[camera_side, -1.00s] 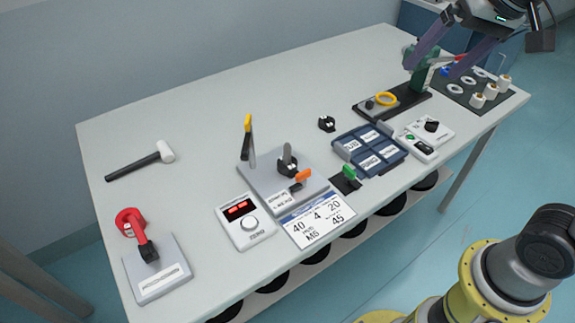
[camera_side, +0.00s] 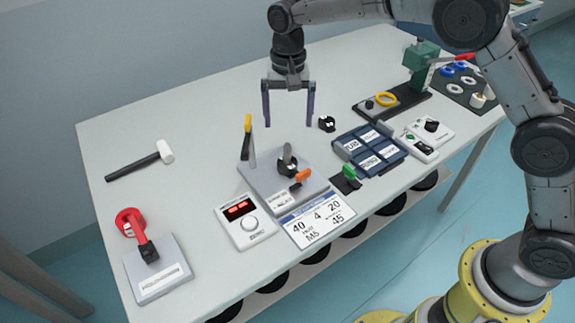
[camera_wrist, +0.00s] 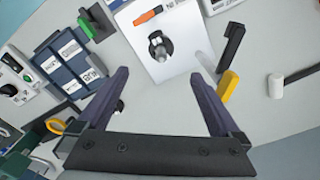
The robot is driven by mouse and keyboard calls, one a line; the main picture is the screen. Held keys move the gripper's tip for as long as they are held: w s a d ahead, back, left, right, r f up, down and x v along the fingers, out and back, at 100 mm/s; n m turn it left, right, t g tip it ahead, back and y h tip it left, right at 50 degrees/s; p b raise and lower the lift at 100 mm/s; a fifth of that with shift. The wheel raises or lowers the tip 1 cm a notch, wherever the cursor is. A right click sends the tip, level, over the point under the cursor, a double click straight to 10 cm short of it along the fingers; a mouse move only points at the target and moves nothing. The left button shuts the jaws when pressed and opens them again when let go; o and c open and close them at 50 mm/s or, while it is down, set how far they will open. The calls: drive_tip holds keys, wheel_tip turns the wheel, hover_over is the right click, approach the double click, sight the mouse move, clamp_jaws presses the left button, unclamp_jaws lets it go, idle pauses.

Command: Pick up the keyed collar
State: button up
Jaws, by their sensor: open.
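Two black collar-like parts show. One black collar (camera_side: 327,124) with white marks lies loose on the table behind the blue tray; my finger hides most of it in the wrist view (camera_wrist: 119,106). The other black collar (camera_side: 288,170) sits around an upright grey post on the grey fixture plate, and also shows in the wrist view (camera_wrist: 159,50). I cannot tell which is the keyed one. My gripper (camera_side: 289,122) is open and empty, pointing down above the table behind the fixture, left of the loose collar. Its fingers also show in the wrist view (camera_wrist: 160,75).
A yellow-and-black handled tool (camera_side: 247,138) stands upright at the fixture's back left. The blue compartment tray (camera_side: 345,150), green press (camera_side: 420,62), readout box (camera_side: 246,220) and red-handled station (camera_side: 158,268) stand around. A mallet (camera_side: 140,165) lies left. The table's back middle is clear.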

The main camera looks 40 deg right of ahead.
sight(287, 157)
wheel_tip(287, 157, down, 13)
drive_tip(key=shift+a+f, duration=0.15)
idle(0.4)
drive_tip(key=c, duration=1.4)
drive_tip(key=shift+c, duration=0.8)
drive_tip(key=shift+r, duration=0.2)
